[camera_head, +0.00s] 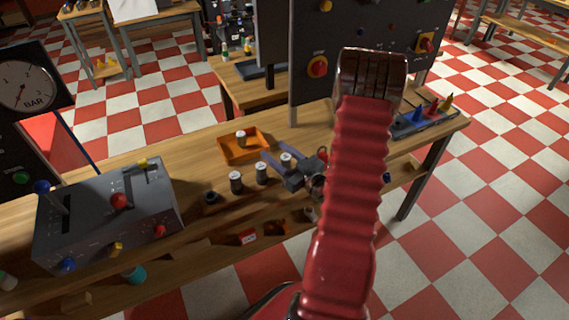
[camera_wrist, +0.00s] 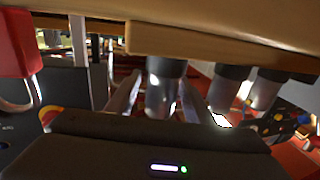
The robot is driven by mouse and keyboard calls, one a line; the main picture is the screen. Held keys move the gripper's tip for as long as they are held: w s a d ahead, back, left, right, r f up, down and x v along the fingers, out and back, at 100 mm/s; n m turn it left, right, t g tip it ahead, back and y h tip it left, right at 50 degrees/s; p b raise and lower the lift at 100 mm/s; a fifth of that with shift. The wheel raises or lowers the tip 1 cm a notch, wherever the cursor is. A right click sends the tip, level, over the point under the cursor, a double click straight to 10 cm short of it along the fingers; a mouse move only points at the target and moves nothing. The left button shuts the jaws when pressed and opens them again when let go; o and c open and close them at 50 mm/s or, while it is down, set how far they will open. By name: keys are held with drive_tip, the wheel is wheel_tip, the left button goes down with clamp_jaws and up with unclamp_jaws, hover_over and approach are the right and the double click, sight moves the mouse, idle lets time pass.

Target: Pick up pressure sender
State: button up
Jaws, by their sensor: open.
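Several dark cylinders with pale tops, which look like pressure senders, stand on the wooden bench (camera_head: 185,160). One cylinder (camera_head: 286,160) is at my gripper (camera_head: 282,159), which is open with a blue-grey finger beside it. In the wrist view, which appears upside down, a cylinder (camera_wrist: 163,88) lies between my two open fingers, with gaps visible at its sides. Two more cylinders, (camera_head: 261,173) and (camera_head: 235,182), stand to the left, nearer the bench front. Another cylinder (camera_head: 240,139) is in the orange tray (camera_head: 223,152). I cannot tell them apart by label.
A grey control box (camera_head: 105,215) with knobs and levers stands on the left, beside a pressure gauge (camera_head: 25,88). A small dark ring (camera_head: 210,197) lies near the cylinders. A dark upright panel (camera_head: 312,40) stands behind. A tray of coloured cones (camera_head: 425,118) is at right.

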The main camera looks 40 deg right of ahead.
drive_tip(key=shift+c, duration=0.4)
drive_tip(key=c, duration=1.1)
